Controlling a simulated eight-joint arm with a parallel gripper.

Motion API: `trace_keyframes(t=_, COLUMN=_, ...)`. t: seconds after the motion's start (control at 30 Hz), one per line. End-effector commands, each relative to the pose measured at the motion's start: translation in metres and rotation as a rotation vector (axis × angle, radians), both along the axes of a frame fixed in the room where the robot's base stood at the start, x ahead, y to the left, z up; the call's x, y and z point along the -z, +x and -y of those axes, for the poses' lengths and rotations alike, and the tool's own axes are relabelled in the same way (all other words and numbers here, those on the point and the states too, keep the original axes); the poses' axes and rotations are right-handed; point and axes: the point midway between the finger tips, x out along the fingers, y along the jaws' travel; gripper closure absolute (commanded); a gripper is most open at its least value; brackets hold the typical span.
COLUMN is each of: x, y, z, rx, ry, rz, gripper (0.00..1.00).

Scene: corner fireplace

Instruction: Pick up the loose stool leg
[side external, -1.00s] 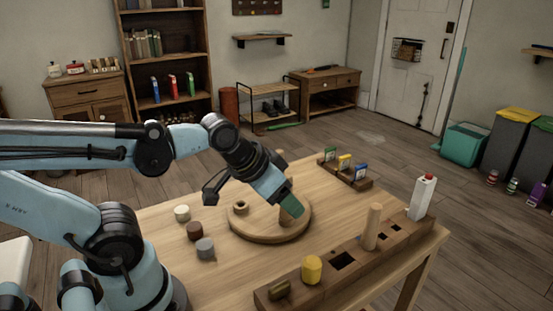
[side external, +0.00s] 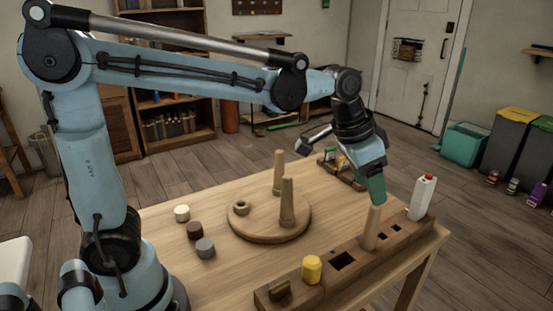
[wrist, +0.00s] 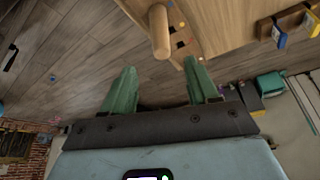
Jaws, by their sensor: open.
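The loose stool leg (side external: 371,228) is a pale wooden peg standing upright in a dark wooden rack (side external: 345,283) along the table's front edge. The round stool seat (side external: 257,232) lies on the table with two legs upright in it and an empty socket ring (side external: 241,208). My gripper (side external: 376,192) is at the top of the loose leg, pointing down at a tilt. In the wrist view the green fingers (wrist: 159,78) are apart, and the leg's end (wrist: 160,48) shows beyond the gap between their tips. I cannot tell whether they touch it.
A white bottle with a red cap (side external: 422,198) stands in the rack close right of the leg. A yellow cylinder (side external: 312,269) sits to its left. Small cards (side external: 343,163) stand in a holder behind. Three small round pieces (side external: 195,231) lie left of the seat.

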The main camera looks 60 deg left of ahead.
Motion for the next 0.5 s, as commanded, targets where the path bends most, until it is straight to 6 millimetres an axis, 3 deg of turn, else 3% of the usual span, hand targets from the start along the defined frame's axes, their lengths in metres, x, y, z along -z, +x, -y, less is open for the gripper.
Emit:
trace_keyframes(t=0.2, x=0.032, y=0.012, z=0.005, rx=0.001, ry=0.001, rz=0.001, gripper=0.41)
trace_keyframes(t=0.5, x=0.050, y=0.019, z=0.007, rx=-0.001, ry=0.000, rz=0.001, gripper=0.41)
